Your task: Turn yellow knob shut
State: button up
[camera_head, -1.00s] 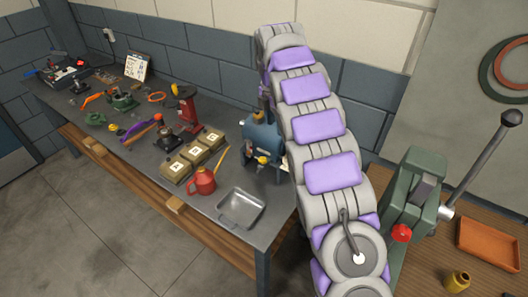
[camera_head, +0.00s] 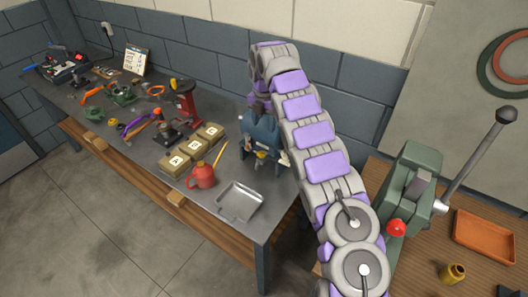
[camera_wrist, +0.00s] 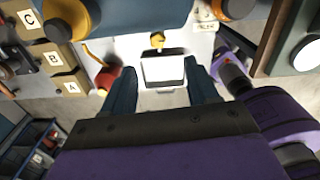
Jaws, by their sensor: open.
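The yellow knob (camera_head: 262,156) is on the front of a blue casing (camera_head: 262,132) on the workbench, beside my arm. In the wrist view a small yellow knob (camera_wrist: 157,40) shows below the blue body (camera_wrist: 150,14), near the top middle. My gripper (camera_wrist: 158,66) is open, with its two dark blue fingers apart and nothing held. The knob appears beyond the fingertips, roughly centred between them, and looks clear of both.
A metal tray (camera_head: 238,202), a red can (camera_head: 201,176) and several lettered boxes (camera_head: 192,149) stand near the casing on the bench. A green lever press (camera_head: 415,185) stands at right. Larger round orange parts (camera_wrist: 70,18) flank the blue body in the wrist view.

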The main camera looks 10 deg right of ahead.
send_over(261, 153)
notch_tip(261, 153, down, 5)
jog(key=f, duration=0.2)
jog(key=f+b, duration=0.1)
jog(key=f, duration=0.1)
jog(key=d+f, duration=0.1)
jog(key=f, duration=0.2)
jog(key=shift+a+f, duration=0.1)
jog(key=shift+f, duration=0.25)
jog(key=shift+w+a+f, duration=0.1)
jog(key=shift+a+f, duration=0.1)
jog(key=shift+a, duration=0.05)
jog(key=shift+a+f, duration=0.15)
jog(key=shift+a, duration=0.3)
jog(key=shift+d, duration=0.55)
jog(key=c, duration=0.4)
jog(key=shift+a, duration=0.25)
jog(key=c, duration=0.6)
jog(key=shift+c, duration=0.2)
